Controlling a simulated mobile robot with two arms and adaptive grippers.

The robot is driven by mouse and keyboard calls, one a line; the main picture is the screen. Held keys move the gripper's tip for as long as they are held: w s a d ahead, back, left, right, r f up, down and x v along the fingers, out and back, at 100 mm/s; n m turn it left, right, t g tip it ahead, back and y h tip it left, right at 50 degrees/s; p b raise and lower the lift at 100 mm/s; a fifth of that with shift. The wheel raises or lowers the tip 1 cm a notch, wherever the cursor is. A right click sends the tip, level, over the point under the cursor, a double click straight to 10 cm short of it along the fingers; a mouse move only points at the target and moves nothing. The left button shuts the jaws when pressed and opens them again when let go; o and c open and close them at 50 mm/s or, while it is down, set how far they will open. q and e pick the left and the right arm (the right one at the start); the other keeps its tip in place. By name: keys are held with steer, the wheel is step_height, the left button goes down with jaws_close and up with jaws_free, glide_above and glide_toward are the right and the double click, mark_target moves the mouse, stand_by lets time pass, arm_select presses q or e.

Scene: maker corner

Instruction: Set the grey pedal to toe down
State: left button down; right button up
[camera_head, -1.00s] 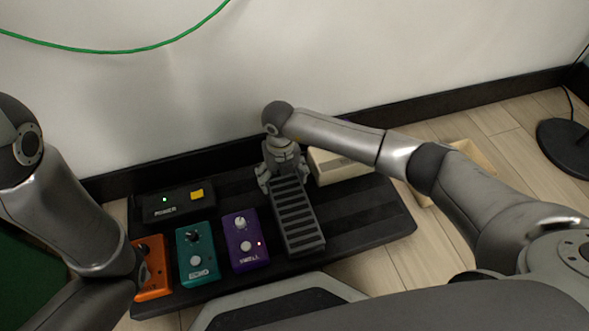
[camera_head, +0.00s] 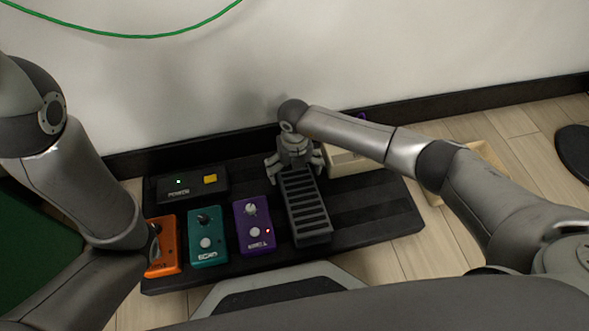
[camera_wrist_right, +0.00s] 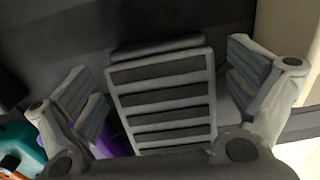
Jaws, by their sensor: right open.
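The grey pedal (camera_head: 307,210) is a long ribbed treadle on the black pedalboard (camera_head: 375,212), to the right of the purple pedal. My right gripper (camera_head: 295,170) is over its far end, pointing down. In the right wrist view the grey pedal (camera_wrist_right: 165,100) lies between the two spread fingers of my right gripper (camera_wrist_right: 165,95). The gripper is open, with visible gaps on both sides of the pedal. I cannot tell whether it touches the pedal. My left arm comes in at the left; its gripper is not visible.
A purple pedal (camera_head: 254,225), a teal pedal (camera_head: 207,237) and an orange pedal (camera_head: 162,246) stand in a row left of the grey one. A black power box (camera_head: 193,185) is behind them. A cream box (camera_head: 350,162) stands beside my right forearm, near the wall.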

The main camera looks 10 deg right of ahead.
step_height(320, 180, up, 12)
stand_by(0.6)
steer(key=shift+s, duration=0.1)
